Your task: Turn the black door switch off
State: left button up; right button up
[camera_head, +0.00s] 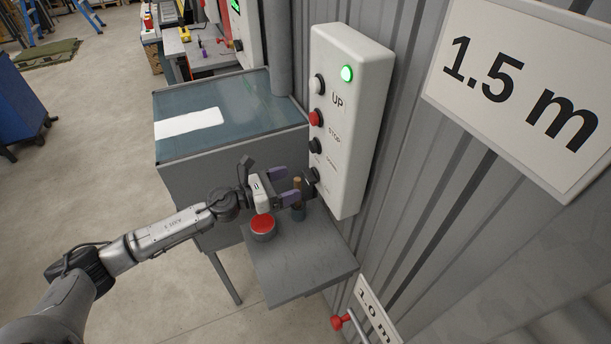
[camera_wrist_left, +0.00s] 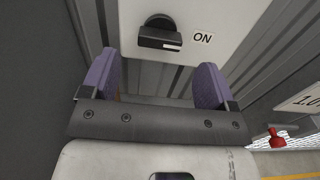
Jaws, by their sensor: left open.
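The black door switch (camera_head: 313,175) is a rotary knob at the bottom of a white control box (camera_head: 352,120) on the corrugated wall. In the left wrist view, the black knob (camera_wrist_left: 160,36) has a white mark at its right end, on the side of the printed ON label (camera_wrist_left: 202,38). My left gripper (camera_head: 288,185) is open, with purple finger pads, just in front of the switch. In the wrist view the fingers (camera_wrist_left: 155,85) stand left and right below the knob, apart from it, with nothing seen between them. My right gripper is not in view.
Below my left gripper, a grey shelf (camera_head: 295,268) holds a red push button (camera_head: 262,224). A red-knobbed lever (camera_head: 337,322) sticks out lower down.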

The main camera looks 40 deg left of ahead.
aim_at(305, 175)
pick_arm(q)
jog(key=shift+p+x, duration=0.45)
jog(key=shift+x, duration=2.3)
jog(key=shift+c, duration=0.5)
jog(key=c, duration=0.8)
